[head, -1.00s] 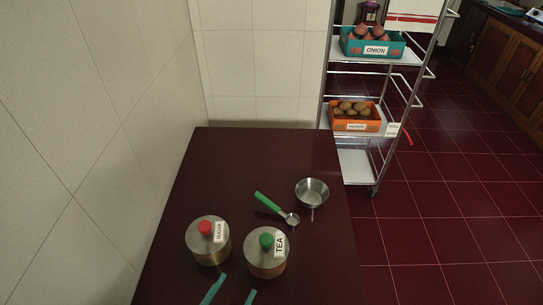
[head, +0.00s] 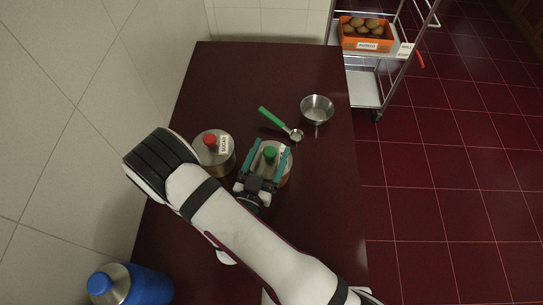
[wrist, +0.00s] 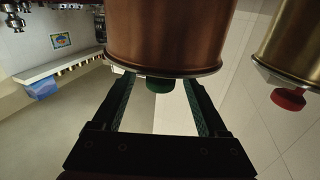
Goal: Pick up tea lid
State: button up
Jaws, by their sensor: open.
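The tea lid (head: 269,163) is a metal disc with a green knob (head: 270,152), sitting on the copper tea pot (head: 287,180). In the wrist view, which looks upside down, the green knob (wrist: 159,86) hangs from the lid's rim (wrist: 188,73) under the copper body (wrist: 165,35). My gripper (head: 272,147) is open, with its teal fingers over the lid on either side of the knob. The wrist view also shows my gripper (wrist: 158,78) with the knob between the fingertips and a gap on both sides. My gripper partly hides the pot and its TEA label.
The sugar pot (head: 222,165) with a red knob stands close on the left. A green-handled scoop (head: 280,124) and a metal bowl (head: 317,108) lie beyond the pots. A blue container (head: 145,286) stands at the lower left. The table's right side is clear.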

aim_at(270, 151)
jog(key=shift+w, duration=0.25)
grip_shut()
notch_tip(270, 151, up, 10)
jog(key=shift+f, duration=0.1)
jog(key=w+d+r+m+g+h, duration=0.3)
jog(key=d+r+m+g+h, duration=0.5)
jog(key=d+r, duration=0.45)
notch_tip(270, 151, up, 10)
jog(key=w+n+t+y, duration=0.2)
jog(key=n+t+y, duration=0.6)
